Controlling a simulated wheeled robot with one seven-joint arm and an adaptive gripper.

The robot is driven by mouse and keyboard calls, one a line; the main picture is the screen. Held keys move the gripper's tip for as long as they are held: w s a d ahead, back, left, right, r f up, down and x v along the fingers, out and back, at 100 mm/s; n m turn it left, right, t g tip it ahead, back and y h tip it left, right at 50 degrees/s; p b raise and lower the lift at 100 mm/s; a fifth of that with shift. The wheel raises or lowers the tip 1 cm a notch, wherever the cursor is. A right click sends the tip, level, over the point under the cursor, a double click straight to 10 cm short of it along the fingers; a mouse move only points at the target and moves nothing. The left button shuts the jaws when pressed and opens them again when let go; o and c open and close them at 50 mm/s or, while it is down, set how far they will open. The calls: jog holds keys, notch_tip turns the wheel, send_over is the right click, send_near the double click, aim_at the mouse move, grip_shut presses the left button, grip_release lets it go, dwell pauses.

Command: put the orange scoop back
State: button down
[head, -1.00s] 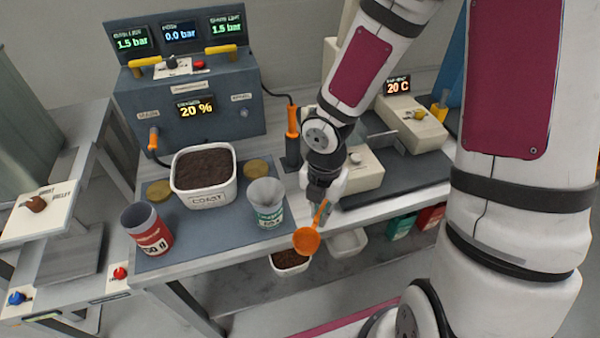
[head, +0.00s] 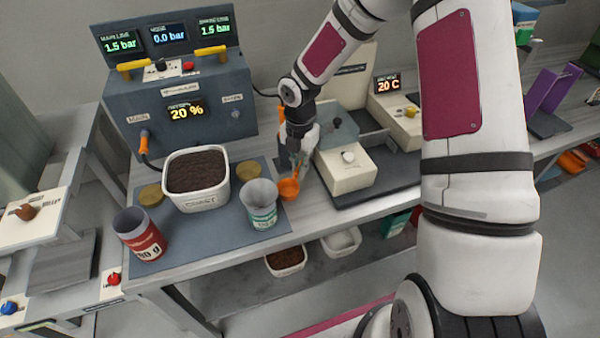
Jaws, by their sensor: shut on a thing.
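The orange scoop (head: 288,188) is in the head view, its bowl just right of the grey-and-green cup (head: 261,207), near the right edge of the blue-grey mat (head: 218,237). My gripper (head: 297,160) is shut on the scoop's handle, with the bowl toward the front left. The fingertips are small and partly hidden. I cannot tell whether the scoop touches the mat or hangs just above it.
A white tub of dark grounds (head: 198,197) and a red-labelled cup (head: 140,236) stand on the mat, with two brass discs. A cream device (head: 346,172) is close on my gripper's right. The grey control box (head: 172,135) stands behind. Bins sit on the lower shelf.

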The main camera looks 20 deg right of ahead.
jog(key=shift+f, duration=1.35)
jog(key=shift+f, duration=0.1)
jog(key=shift+f, duration=0.25)
jog(key=c, duration=1.7)
grip_release()
jog(key=shift+o, duration=0.2)
